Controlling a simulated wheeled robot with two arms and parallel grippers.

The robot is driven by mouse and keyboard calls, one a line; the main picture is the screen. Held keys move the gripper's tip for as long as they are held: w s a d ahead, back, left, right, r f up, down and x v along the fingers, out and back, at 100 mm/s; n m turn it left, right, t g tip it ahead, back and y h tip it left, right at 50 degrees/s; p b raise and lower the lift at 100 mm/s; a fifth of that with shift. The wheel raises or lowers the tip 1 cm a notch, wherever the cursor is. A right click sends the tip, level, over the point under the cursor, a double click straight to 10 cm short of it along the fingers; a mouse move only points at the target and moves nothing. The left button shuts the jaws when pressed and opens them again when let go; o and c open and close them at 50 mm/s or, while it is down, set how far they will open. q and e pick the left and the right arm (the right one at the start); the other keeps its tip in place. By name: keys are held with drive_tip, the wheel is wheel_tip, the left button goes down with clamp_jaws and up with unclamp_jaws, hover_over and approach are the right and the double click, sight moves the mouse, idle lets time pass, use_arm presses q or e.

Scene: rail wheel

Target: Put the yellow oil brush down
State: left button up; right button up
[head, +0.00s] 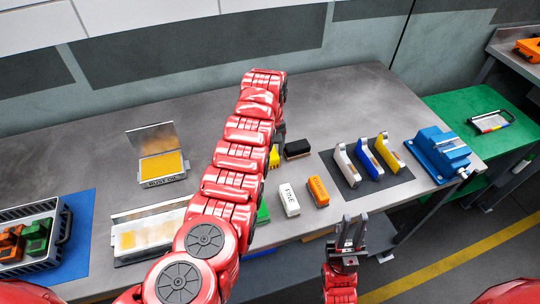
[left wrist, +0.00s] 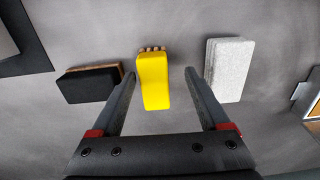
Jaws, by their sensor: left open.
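The yellow oil brush (left wrist: 154,82) is in the middle of the left wrist view, with tan bristles at its upper end. It appears to stand on the grey bench (left wrist: 190,145). My left gripper (left wrist: 162,78) is open, with a finger on each side of the brush and gaps between. In the head view a small part of the yellow brush (head: 274,157) shows beside my left arm, which hides the rest and most of the left gripper. My right gripper (head: 350,225) is open and empty near the bench's front edge.
A black block (left wrist: 90,84) and a whitish block (left wrist: 229,70) flank the brush. A white FINE block (head: 289,200) and an orange block (head: 318,192) lie nearer. A dark mat with tools (head: 345,190) and a blue vise (head: 438,155) are right; an open yellow tray (head: 163,168) is left.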

use_arm(q)
drive_tip(key=r, duration=0.2)
drive_tip(key=r+b, duration=0.1)
drive_tip(key=r, duration=0.2)
drive_tip(key=r+b, duration=0.1)
drive_tip(key=r, duration=0.2)
drive_tip(key=shift+w+d+r, duration=0.25)
drive_tip(key=shift+r, duration=0.4)
